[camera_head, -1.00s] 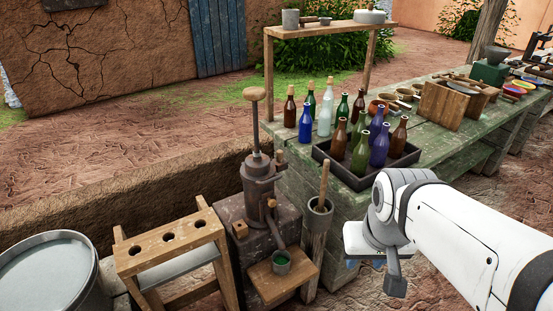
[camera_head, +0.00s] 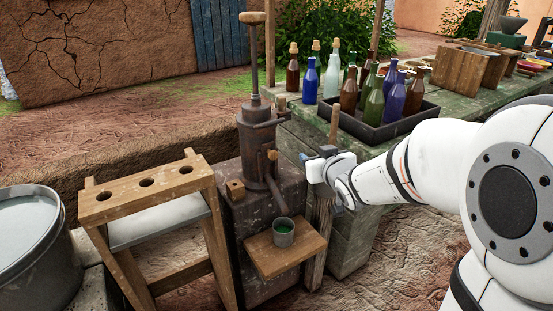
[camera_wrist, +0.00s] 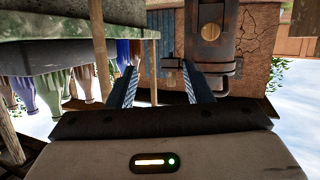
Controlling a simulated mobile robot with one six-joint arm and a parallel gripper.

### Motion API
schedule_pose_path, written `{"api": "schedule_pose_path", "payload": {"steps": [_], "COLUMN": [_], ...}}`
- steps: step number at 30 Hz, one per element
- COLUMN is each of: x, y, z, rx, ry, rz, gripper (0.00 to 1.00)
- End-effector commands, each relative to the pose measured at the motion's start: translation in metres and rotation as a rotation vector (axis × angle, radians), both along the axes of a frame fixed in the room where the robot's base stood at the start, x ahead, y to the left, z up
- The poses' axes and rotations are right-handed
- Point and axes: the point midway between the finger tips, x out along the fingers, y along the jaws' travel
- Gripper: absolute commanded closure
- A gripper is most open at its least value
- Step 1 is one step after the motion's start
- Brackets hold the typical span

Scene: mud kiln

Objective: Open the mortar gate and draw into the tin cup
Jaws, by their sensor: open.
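The dark iron mortar pump (camera_head: 257,140) stands on a stone block, with a tall wooden-topped plunger rod (camera_head: 254,60). A small wooden knob (camera_head: 272,155), perhaps the gate handle, sits on its right side above the spout (camera_head: 277,200). Nothing is held.
The cup stands on a wooden shelf (camera_head: 286,257). A wooden stick (camera_head: 334,122) rises close behind my gripper. A tray (camera_head: 390,132) of several bottles sits on the green bench at right. A wooden rack (camera_head: 150,188) and metal tub (camera_head: 32,245) are at left.

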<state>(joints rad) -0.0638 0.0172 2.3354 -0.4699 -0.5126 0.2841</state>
Motion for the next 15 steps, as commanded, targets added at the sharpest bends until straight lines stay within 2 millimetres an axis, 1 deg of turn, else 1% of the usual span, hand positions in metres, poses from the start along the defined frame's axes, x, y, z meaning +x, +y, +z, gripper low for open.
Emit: {"api": "schedule_pose_path", "payload": {"steps": [1, 4, 6, 9, 12, 15], "x": [0.008, 0.017, 0.02, 0.02, 0.021, 0.027], "y": [0.013, 0.037, 0.049, 0.062, 0.068, 0.075], "z": [-0.03, -0.045, -0.052, -0.057, -0.058, -0.057], "rx": [0.028, 0.086, 0.122, 0.161, 0.181, 0.19], "ry": [-0.046, -0.134, -0.181, -0.225, -0.248, -0.256], "rz": [0.047, 0.141, 0.194, 0.247, 0.275, 0.286], "gripper": [0.54, 0.54, 0.54, 0.54, 0.54, 0.54]}}
